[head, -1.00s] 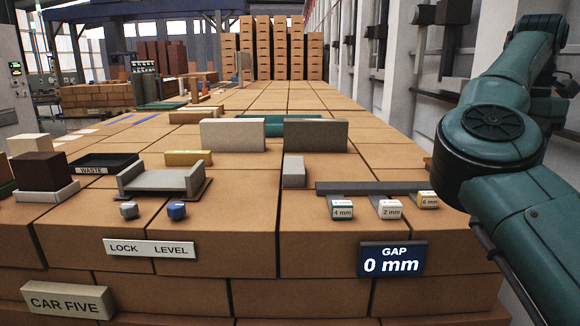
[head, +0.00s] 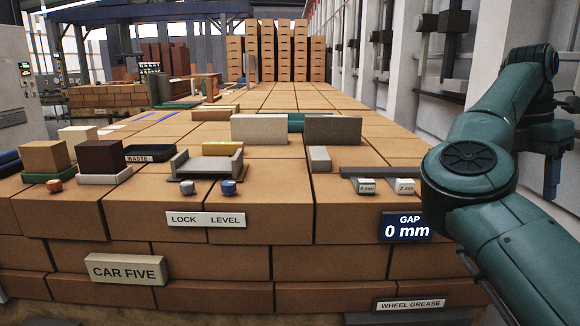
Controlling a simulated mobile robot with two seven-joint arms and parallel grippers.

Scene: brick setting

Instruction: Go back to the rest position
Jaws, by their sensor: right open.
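My right arm (head: 480,165) is a teal arm along the right side of the head view, bent at a large round joint. Its upper part folds back toward the right edge. My right gripper (head: 553,178) hangs low at the right edge, partly behind the arm, off the right side of the brick bench. It is open, and nothing shows in it. My left gripper and left arm are out of view.
The brick bench (head: 250,262) fills the middle. On it are a grey cradle (head: 208,165), a light block (head: 259,129), a grey-brown block (head: 333,130), a black waste tray (head: 150,152) and numbered gauge blocks (head: 366,186). A gap display (head: 405,227) hangs on its front.

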